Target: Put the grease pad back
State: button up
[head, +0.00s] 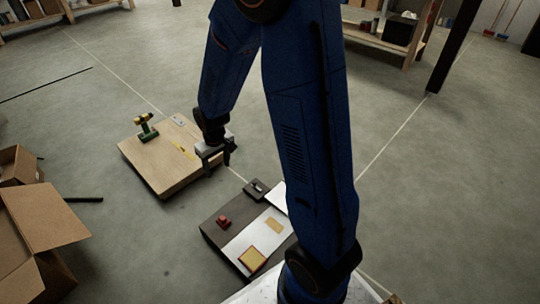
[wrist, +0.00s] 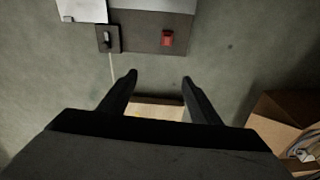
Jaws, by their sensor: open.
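A square yellow-edged orange pad (head: 252,259) lies on the white strip of a low dark bench (head: 215,229). A smaller flat tan piece (head: 273,226) lies on the same strip. I cannot tell for sure which of the two is the grease pad. My gripper (head: 217,163) is open and empty, pointing down by the right edge of a low wooden table (head: 160,180), apart from both pieces. In the wrist view my gripper (wrist: 160,77) is open, with part of the wooden table (wrist: 160,110) showing between its fingers. Neither flat piece is visible there.
A red object (head: 223,221) and a black box with a lever (head: 256,189) stand on the dark bench. A green-yellow drill (head: 146,127) stands on the wooden table. Open cardboard boxes (head: 45,218) are at left. Floor lies bare between table and bench.

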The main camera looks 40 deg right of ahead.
jog(key=s+d+r+t, duration=0.1)
jog(key=s+r, duration=0.2)
jog(key=r, duration=0.3)
jog(key=s+d+r, duration=0.1)
jog(key=s+r, duration=0.2)
jog(key=r, duration=0.2)
jog(key=s+d+r+t, duration=0.1)
jog(key=s+r, duration=0.6)
jog(key=s, duration=0.4)
jog(key=s+d+r+m+t, duration=0.1)
jog(key=s+r, duration=0.6)
jog(key=s, duration=0.4)
jog(key=shift+d+r, duration=0.15)
jog(key=shift+d, duration=0.05)
